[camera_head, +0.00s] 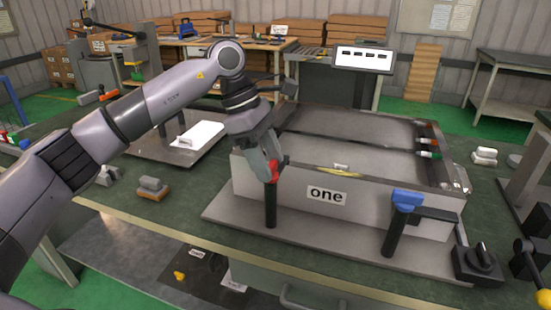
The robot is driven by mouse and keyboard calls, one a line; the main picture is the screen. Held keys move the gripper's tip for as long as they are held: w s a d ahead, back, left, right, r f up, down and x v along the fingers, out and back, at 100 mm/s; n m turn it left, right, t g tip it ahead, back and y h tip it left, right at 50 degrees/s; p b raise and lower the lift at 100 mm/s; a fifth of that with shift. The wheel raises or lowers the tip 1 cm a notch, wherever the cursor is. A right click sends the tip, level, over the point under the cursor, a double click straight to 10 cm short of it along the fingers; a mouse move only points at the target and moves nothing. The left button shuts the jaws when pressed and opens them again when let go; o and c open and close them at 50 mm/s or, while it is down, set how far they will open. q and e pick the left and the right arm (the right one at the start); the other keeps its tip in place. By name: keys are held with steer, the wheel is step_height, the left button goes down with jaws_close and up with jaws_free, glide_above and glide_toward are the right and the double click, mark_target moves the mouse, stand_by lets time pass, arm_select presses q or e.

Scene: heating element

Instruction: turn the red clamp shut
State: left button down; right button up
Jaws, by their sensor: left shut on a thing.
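The red clamp (275,170) sits on top of a black post (271,206) in front of the metal box labelled "one" (253,187). My left gripper (269,172) comes down from above and is shut on the red clamp, hiding most of it. Only small red parts show at the fingertips, so I cannot tell which way the clamp's arm points. A blue clamp (407,200) stands on a second black post at the right, with its dark arm reaching right along the box front. My right gripper is not in view.
A black rotary switch (480,262) sits at the base plate's right corner. Red and green connectors (427,142) are on the box's right side. A white sheet (200,134) lies on a plate behind my arm.

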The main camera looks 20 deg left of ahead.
arm_select(q)
steer(key=shift+r, duration=0.1)
steer(key=shift+c, duration=1.8)
jaws_free()
steer(key=v, duration=0.7)
